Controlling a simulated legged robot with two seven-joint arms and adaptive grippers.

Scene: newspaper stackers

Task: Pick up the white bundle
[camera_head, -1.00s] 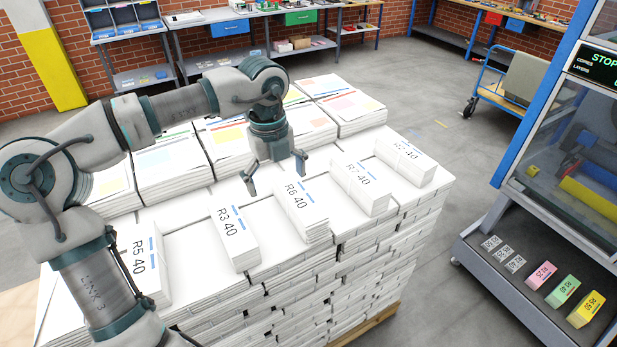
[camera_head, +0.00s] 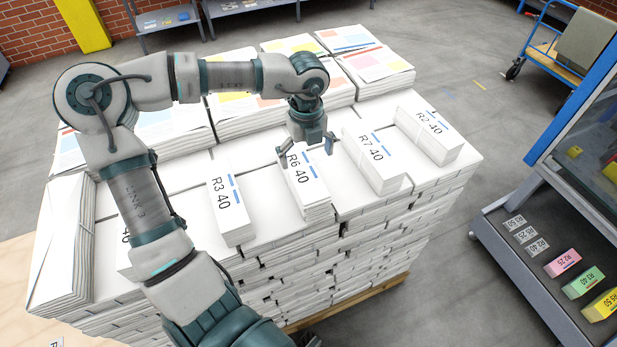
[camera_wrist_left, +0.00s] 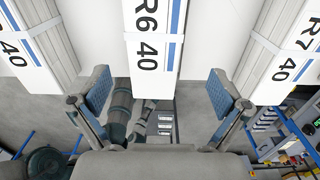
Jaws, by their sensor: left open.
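Several white bundles lie on top of a tall stack of white paper. The bundle marked R6 40 (camera_head: 309,190) lies in the middle of the row, with R3 40 (camera_head: 228,205) to its left and R7 40 (camera_head: 374,160) and R2 40 (camera_head: 428,134) to its right. My left gripper (camera_head: 306,150) is open and empty over the far end of R6 40. In the left wrist view, R6 40 (camera_wrist_left: 152,40) lies between the two spread fingers, apart from both. Another bundle at the left is mostly hidden by my left arm. My right gripper is not in view.
Taller stacks of printed papers (camera_head: 368,70) stand along the far side of the pile. A machine with a shelf (camera_head: 510,265) of coloured bundles stands at the right. A blue trolley (camera_head: 545,45) is at the back right. Grey floor between is clear.

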